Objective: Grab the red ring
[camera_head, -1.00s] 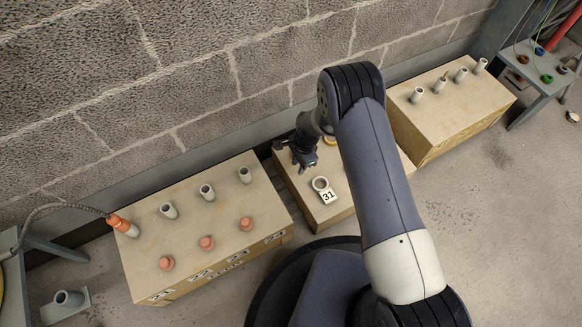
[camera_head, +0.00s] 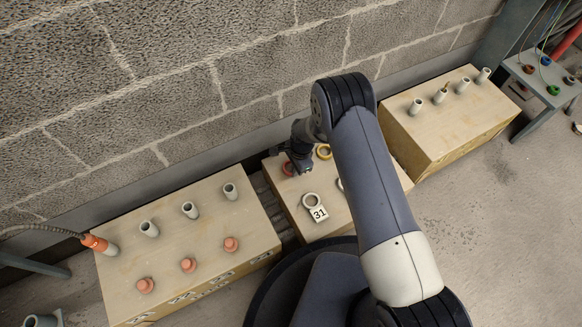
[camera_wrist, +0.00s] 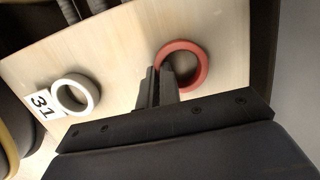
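The red ring (camera_wrist: 203,67) lies on the pale wooden box top in the wrist view. In the head view a small part of the red ring (camera_head: 286,169) shows beside my gripper (camera_head: 303,168). In the wrist view the fingers of my gripper (camera_wrist: 158,78) are close together at the ring's near left side and cover part of its rim. I cannot tell whether they grip the rim or whether the ring is off the surface.
Boxes with upright pegs stand left (camera_head: 185,255) and right (camera_head: 440,125). The brick wall (camera_head: 180,90) is close behind.

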